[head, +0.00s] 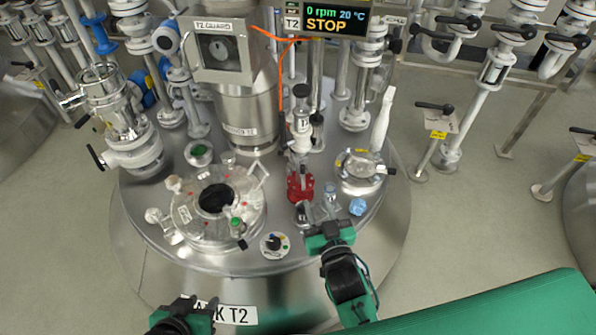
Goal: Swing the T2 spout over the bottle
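On the lid of tank T2 stands a red valve body (300,186) with a metal stem above it. A short silver piece (304,211) at its foot looks like the spout. A small clear bottle (330,192) with a bluish top stands just right of the red valve. A loose-looking blue cap (357,206) lies further right. My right gripper (322,222) is right in front of the silver piece and the bottle; its fingertips are too small and overlapped to tell if they grip. My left gripper (199,304) is low at the tank's front edge, fingers apart and empty.
A round hatch (215,205) fills the lid's left front, with a small dial (274,244) beside it. A second port (360,172) with a tall white handle stands at right. The display (325,19) reads 0 rpm, 20 °C, STOP. Pipes crowd the back.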

